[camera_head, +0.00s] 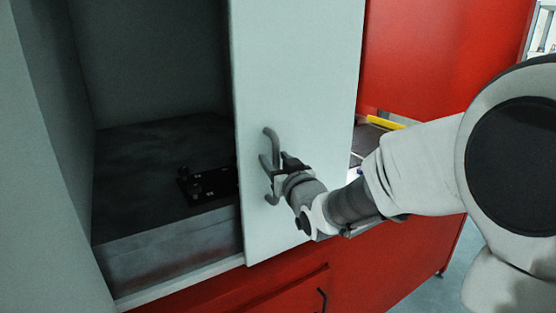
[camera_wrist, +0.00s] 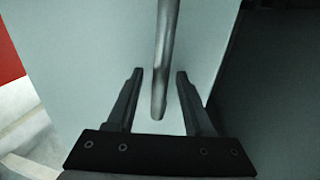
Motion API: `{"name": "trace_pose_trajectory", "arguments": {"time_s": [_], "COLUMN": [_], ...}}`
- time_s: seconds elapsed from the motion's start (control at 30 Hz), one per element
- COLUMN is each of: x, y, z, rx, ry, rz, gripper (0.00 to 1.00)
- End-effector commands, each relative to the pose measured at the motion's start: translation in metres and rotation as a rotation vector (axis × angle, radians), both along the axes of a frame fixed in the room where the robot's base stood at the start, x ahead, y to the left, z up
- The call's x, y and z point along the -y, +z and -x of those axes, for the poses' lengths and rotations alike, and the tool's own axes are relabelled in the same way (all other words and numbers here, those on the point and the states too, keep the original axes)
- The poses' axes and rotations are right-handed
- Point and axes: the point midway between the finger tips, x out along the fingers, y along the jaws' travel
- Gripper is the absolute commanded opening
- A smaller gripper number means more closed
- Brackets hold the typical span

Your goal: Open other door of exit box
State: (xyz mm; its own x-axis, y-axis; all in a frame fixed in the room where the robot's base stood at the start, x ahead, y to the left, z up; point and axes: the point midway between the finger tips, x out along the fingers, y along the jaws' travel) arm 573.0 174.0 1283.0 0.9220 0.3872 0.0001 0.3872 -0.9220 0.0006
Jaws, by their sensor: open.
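The exit box's pale grey door (camera_head: 300,75) stands at the right of the box opening, and its lower corner hangs in front of the sill. Its grey metal bar handle (camera_head: 271,142) is on the outer face. My gripper (camera_head: 275,172) is at the handle, partly covering its middle. In the wrist view, my gripper (camera_wrist: 160,74) is open, with one finger on each side of the handle (camera_wrist: 164,50). Gaps show between the bar and both fingers. The door's hinge is not clear to see.
The left part of the box is open, showing a dark block (camera_head: 145,150) with a black knobbed plate (camera_head: 205,187) on it. A red cabinet front (camera_head: 300,285) with a dark handle lies below. A red panel (camera_head: 440,55) stands behind my arm.

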Motion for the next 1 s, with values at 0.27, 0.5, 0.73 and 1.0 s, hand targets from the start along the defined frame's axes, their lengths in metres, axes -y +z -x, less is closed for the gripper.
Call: {"name": "trace_pose_trajectory", "arguments": {"time_s": [0.27, 0.5, 0.73, 1.0], "x": [0.0001, 0.0002, 0.0002, 0.0003], "y": [-0.0001, -0.0001, -0.0001, -0.0001], "z": [0.0003, 0.0003, 0.0003, 0.0003], "rx": [0.000, 0.000, 0.000, 0.000], "ry": [0.000, 0.000, 0.000, 0.000], "rz": [0.000, 0.000, -0.001, -0.001], "gripper": [0.27, 0.00, 0.00, 0.00]}}
